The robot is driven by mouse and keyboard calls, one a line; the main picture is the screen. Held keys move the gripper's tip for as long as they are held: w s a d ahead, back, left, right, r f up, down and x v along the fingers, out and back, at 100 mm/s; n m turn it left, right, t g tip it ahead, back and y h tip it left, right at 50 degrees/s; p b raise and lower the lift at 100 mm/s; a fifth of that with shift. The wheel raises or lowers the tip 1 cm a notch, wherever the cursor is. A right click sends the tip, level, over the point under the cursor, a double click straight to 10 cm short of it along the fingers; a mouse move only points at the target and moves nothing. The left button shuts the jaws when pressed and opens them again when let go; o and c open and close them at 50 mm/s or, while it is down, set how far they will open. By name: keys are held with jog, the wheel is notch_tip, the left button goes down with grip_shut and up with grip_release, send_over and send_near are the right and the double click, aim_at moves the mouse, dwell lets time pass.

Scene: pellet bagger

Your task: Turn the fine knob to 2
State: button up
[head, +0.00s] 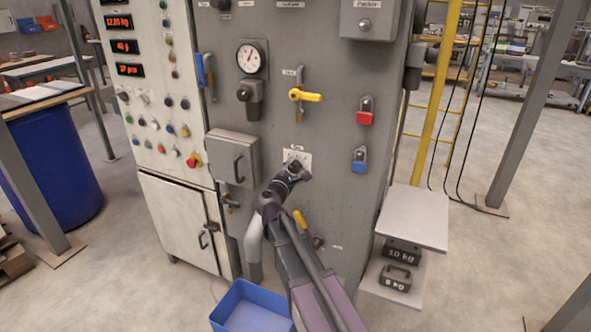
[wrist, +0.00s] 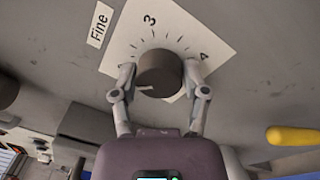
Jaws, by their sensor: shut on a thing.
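The fine knob (wrist: 158,70) is a dark grey round knob on a white dial plate (wrist: 182,22), beside a "Fine" label (wrist: 99,25). In the wrist view the 3 is above the knob and the 4 is to its right; no 2 is readable. A short pale mark on the knob's face points about left. My gripper (wrist: 158,78) is shut on the knob, one finger on each side. The left finger covers part of the plate. In the head view my gripper (head: 294,170) is at the plate (head: 297,156), mostly hiding the knob.
A yellow-handled valve (head: 305,95) and a pressure gauge (head: 251,57) are above the knob. A blue bin (head: 250,310) stands below.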

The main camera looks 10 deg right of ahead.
jog(key=shift+s+d, duration=0.1)
jog(key=shift+s, duration=0.05)
jog(key=o, duration=1.1)
jog(key=shift+o, duration=0.2)
